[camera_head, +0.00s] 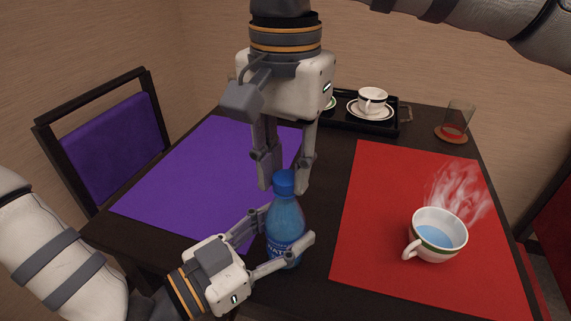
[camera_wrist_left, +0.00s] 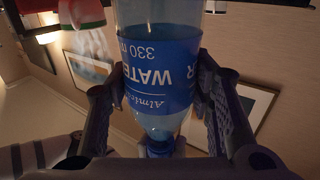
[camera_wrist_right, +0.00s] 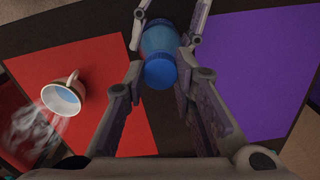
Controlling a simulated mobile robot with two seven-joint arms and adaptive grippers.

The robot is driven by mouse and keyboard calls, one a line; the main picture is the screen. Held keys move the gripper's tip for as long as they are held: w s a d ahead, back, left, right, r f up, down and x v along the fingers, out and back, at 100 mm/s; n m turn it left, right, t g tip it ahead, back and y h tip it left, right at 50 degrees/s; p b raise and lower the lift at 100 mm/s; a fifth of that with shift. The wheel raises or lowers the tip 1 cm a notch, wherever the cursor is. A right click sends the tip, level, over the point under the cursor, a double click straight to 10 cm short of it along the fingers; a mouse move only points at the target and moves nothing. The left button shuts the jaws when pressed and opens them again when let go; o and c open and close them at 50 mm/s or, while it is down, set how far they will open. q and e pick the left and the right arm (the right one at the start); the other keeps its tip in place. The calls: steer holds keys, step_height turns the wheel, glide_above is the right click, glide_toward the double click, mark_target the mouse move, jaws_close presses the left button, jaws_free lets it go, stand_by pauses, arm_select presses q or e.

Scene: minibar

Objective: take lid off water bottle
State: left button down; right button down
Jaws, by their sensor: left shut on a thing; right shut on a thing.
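The water bottle (camera_head: 285,232) is blue, with a blue label reading WATER, and is upright between the two mats. My left gripper (camera_head: 289,222) is shut on the bottle's body from the left; its fingers flank the label (camera_wrist_left: 160,75) in the left wrist view. The blue lid (camera_head: 284,182) sits on top of the bottle; it also shows in the right wrist view (camera_wrist_right: 160,71). My right gripper (camera_head: 284,187) comes down from above and is shut on the lid, one finger on each side. I cannot tell whether the bottle's base touches the table.
A purple mat (camera_head: 190,185) lies left on the dark table, a red mat (camera_head: 375,250) right. A steaming white cup (camera_head: 436,235) stands on the red mat. At the back are a black tray (camera_head: 345,124) with a cup and saucer, and a glass (camera_head: 457,118).

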mark_target(285, 177)
steer(key=shift+r, duration=0.1)
steer(key=shift+r, duration=1)
steer(key=shift+r, duration=2)
arm_select(q)
steer(key=c, duration=0.7)
jaws_free()
